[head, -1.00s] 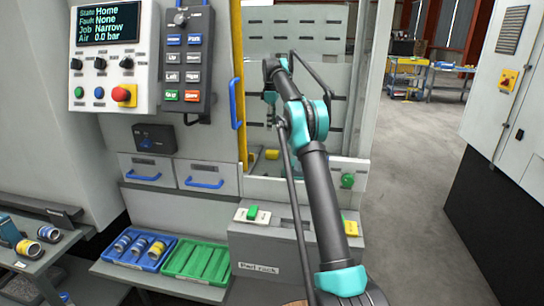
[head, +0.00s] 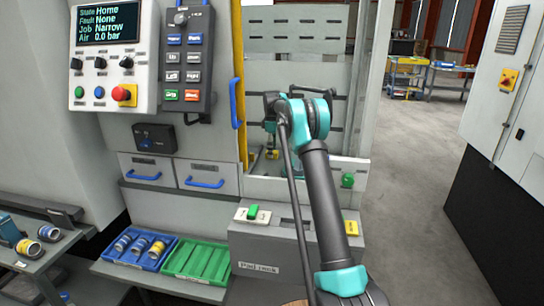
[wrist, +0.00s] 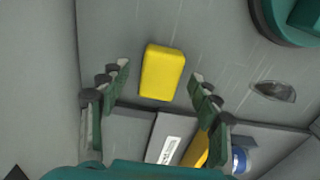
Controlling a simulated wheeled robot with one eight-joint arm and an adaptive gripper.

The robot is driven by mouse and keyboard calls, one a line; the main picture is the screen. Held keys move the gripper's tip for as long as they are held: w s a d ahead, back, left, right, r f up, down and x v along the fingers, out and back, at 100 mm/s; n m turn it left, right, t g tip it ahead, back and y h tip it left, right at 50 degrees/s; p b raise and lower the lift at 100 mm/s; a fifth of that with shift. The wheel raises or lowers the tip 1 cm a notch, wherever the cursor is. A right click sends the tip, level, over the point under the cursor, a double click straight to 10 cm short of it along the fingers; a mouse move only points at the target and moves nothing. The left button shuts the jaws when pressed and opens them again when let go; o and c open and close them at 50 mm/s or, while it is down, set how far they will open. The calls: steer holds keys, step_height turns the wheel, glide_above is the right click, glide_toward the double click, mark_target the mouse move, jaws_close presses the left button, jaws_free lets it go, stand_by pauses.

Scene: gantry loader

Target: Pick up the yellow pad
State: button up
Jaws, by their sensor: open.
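The yellow pad (wrist: 162,72) is a rounded block on a grey surface in the wrist view. My gripper (wrist: 160,76) is open, with one finger on each side of the pad and a gap to both. It holds nothing. In the head view my arm reaches into the loader bay, and a bit of yellow (head: 272,154) shows beside its end, probably this pad. My fingers are mostly hidden there behind the arm.
In the wrist view a white-labelled part (wrist: 170,138) and a yellow part (wrist: 196,150) lie below the pad; a teal round body (wrist: 295,18) is upper right. In the head view the pad rack (head: 262,245) carries a green piece (head: 253,211) and a yellow piece (head: 351,228).

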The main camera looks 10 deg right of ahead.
steer(key=shift+f, duration=0.7)
steer(key=shift+c, duration=0.6)
steer(key=c, duration=0.9)
steer(key=shift+r, duration=0.1)
steer(key=shift+r, duration=9.95)
